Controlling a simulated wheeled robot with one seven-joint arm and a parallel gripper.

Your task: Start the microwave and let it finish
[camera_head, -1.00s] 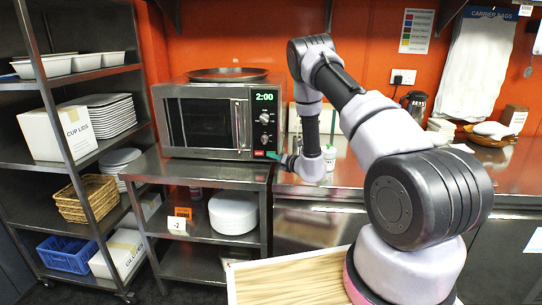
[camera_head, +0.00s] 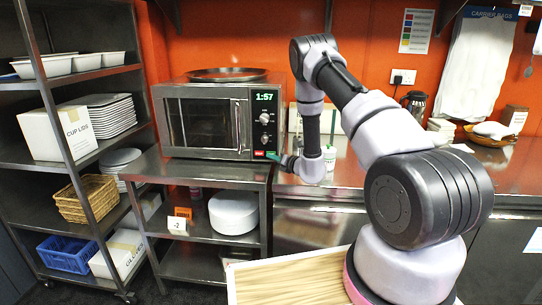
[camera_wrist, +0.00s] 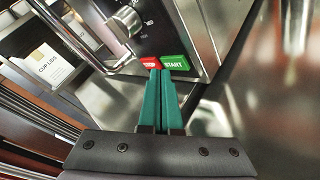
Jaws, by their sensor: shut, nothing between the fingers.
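The microwave (camera_head: 205,119) stands on the steel counter with its door shut. In the head view my gripper (camera_head: 277,158) is at the panel's lower right corner.
A round pan (camera_head: 228,74) lies on top of the microwave. A steel rack (camera_head: 70,75) with containers and plates is at the left. A wooden board (camera_head: 290,282) is in front.

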